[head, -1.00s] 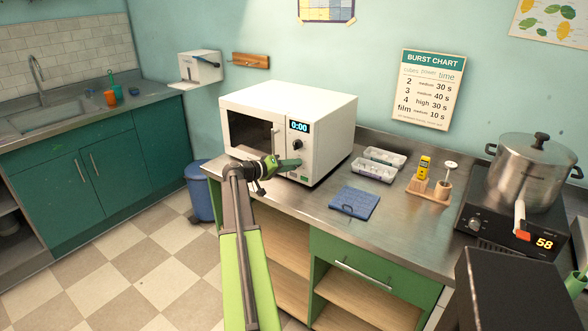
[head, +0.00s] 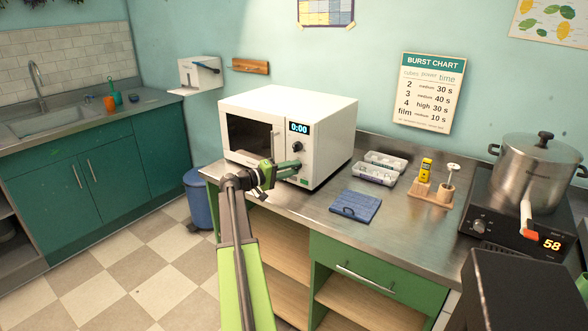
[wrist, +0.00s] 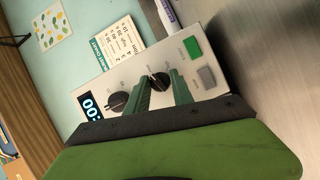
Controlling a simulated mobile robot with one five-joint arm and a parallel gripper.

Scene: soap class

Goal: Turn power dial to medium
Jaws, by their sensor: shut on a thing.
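The white microwave (head: 318,118) stands on the counter with its display reading 0:00. My gripper (head: 297,164) reaches its front panel at the lower dial. In the wrist view the green fingers of my gripper (wrist: 160,80) are closed around the black lower dial (wrist: 159,83), one on each side. They hide part of it, and its pointer setting cannot be read. The black upper dial (wrist: 118,103) sits between it and the display (wrist: 90,107) and is free; it also shows in the head view (head: 297,147). The dial labels are too small to read.
A green button (wrist: 192,48) and a grey button (wrist: 206,77) sit beside the lower dial.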

